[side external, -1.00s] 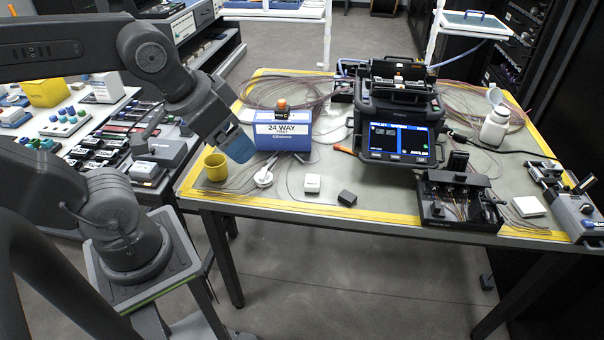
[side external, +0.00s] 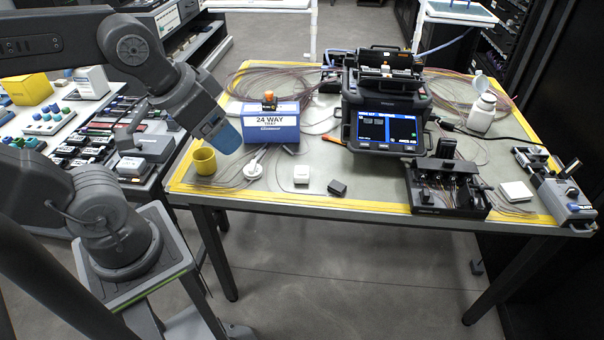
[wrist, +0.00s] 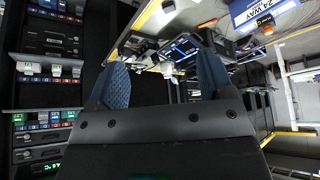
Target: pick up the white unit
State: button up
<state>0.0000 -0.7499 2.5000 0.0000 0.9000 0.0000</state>
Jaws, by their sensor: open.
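A small white block-like unit (side external: 301,174) sits on the grey table near its front edge, left of a small dark block (side external: 337,187). A flat white square piece (side external: 516,191) lies at the right of the table. My gripper (side external: 225,139), with blue fingers, hangs above the table's left part, between the yellow cup and the blue-white box, left of and above the white unit. In the wrist view my gripper (wrist: 163,75) has its two blue fingers well apart with nothing between them. I cannot make out the white unit clearly in the wrist view.
A yellow cup (side external: 204,161), a blue-white "24 WAY" box (side external: 270,124) and a round white piece (side external: 253,170) stand near my gripper. The splicer (side external: 385,115) stands at the back middle, a black fixture (side external: 445,187) right of it.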

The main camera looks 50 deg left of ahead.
jog(key=n+g+y, duration=0.3)
jog(key=n, duration=0.7)
send_over(302, 169)
jog(key=s+d, duration=0.3)
jog(key=d, duration=0.1)
notch_tip(302, 169, down, 18)
jog(key=x, duration=0.8)
jog(key=shift+w+a+f, duration=0.15)
jog(key=shift+a+f, duration=0.05)
jog(key=shift+a, duration=0.1)
jog(key=shift+x, duration=2.85)
jog(key=shift+c, duration=0.3)
jog(key=c, duration=0.9)
